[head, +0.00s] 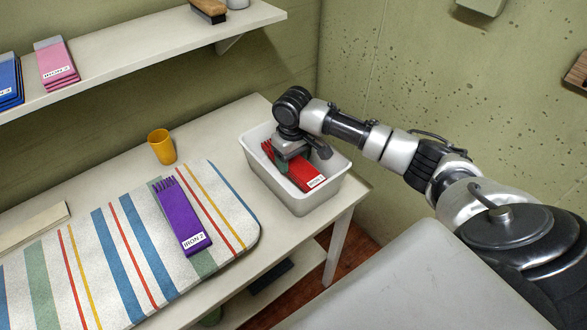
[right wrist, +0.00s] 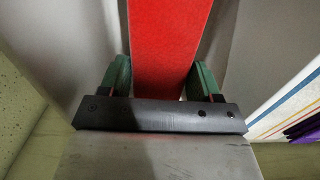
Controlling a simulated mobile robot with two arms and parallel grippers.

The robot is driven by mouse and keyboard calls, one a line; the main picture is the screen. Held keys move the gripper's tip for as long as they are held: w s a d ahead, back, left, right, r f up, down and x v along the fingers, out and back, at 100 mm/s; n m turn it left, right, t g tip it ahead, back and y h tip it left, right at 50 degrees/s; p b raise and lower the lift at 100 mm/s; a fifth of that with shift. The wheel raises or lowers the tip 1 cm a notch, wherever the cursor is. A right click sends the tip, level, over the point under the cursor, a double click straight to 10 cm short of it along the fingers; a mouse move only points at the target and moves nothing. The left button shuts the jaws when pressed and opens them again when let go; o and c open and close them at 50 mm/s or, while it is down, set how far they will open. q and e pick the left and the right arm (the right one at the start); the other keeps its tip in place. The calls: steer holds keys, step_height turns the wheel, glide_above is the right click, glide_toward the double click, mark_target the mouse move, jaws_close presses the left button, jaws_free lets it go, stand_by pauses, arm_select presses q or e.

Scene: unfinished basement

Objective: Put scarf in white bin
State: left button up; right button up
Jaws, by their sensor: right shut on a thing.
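A red folded scarf (head: 308,176) with a fringe and a white label is inside the white bin (head: 268,184), which stands at the right end of the table. My right gripper (head: 288,160) reaches down into the bin from above and is shut on the scarf. In the right wrist view the red scarf (right wrist: 168,40) runs between the two green fingers of the gripper (right wrist: 160,75), with the bin's pale walls around it. Whether the scarf touches the bin's floor is hidden. My left gripper is not in view.
A purple folded scarf (head: 181,216) lies on the striped mat (head: 82,240) on the table. A yellow cup (head: 161,147) stands behind the mat. A wall shelf (head: 150,53) above carries pink (head: 56,63) and blue (head: 9,80) folded cloths and a brush (head: 209,9).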

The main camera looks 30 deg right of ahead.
mark_target(293, 170)
steer(key=shift+f, duration=2.25)
steer(key=o, duration=1)
steer(key=shift+f, duration=0.1)
steer(key=shift+c, duration=0.2)
step_height(293, 170, up, 12)
steer(key=shift+r, duration=0.2)
